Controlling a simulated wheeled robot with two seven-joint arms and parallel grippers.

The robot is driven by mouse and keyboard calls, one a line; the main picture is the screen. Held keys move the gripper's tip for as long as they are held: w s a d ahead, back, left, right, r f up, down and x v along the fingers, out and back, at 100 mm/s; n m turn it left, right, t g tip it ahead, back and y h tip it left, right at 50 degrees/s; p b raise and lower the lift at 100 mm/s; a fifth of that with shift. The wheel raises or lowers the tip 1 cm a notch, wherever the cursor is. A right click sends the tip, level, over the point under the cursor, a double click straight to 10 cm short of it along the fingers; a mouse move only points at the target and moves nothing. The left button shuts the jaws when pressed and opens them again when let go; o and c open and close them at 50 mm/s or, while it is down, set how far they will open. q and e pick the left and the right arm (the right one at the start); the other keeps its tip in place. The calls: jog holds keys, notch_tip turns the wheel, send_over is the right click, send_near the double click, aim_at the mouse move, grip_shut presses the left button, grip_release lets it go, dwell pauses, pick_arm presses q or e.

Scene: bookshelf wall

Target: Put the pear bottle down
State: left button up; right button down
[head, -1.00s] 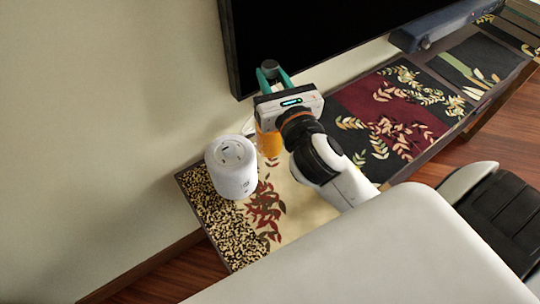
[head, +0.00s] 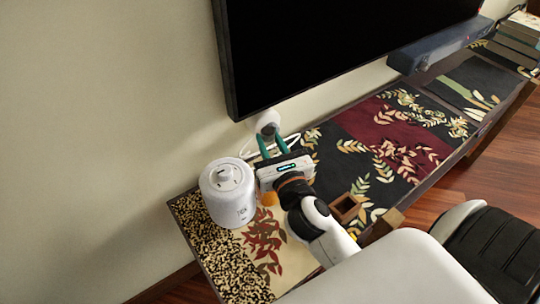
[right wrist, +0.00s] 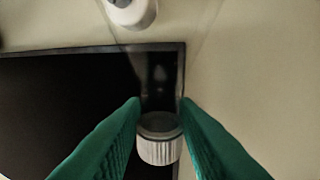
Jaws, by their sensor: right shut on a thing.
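My right gripper (head: 274,146) is shut on the pear bottle (right wrist: 160,150). In the right wrist view, the bottle's ribbed, pale cap sits between the two green fingertips (right wrist: 161,105), and a faint see-through body spreads beyond it. In the head view only a small grey part of the bottle (head: 268,131) shows between the fingers. The gripper is low over the light left part of the patterned cabinet top (head: 296,262), right of a white canister. I cannot tell whether the bottle touches the top. My left gripper is not in view.
The white lidded canister (head: 230,194) stands close left of my gripper. An orange thing (head: 269,198) is partly hidden under it. A white device (head: 262,119) is behind, by the wall. A black screen (head: 330,50) rises behind. A small wooden box (head: 345,208) sits near the front edge.

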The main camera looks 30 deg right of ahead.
aim_at(271, 155)
jog(key=shift+f+b, duration=0.6)
jog(key=shift+f, duration=1.1)
jog(key=shift+f, duration=0.2)
jog(key=c, duration=1.1)
grip_release()
jog(key=shift+r, duration=0.2)
jog(key=shift+s+a+f+b, duration=0.1)
jog(key=shift+s+a+b, duration=0.3)
jog(key=shift+s, duration=1.6)
jog(key=shift+s+a+f+b, duration=0.1)
jog(key=shift+s+a+b, duration=0.35)
jog(key=shift+s, duration=1.5)
jog(key=shift+s+a+f+b, duration=0.1)
jog(key=shift+s+a+b, duration=0.3)
jog(key=shift+s, duration=1.6)
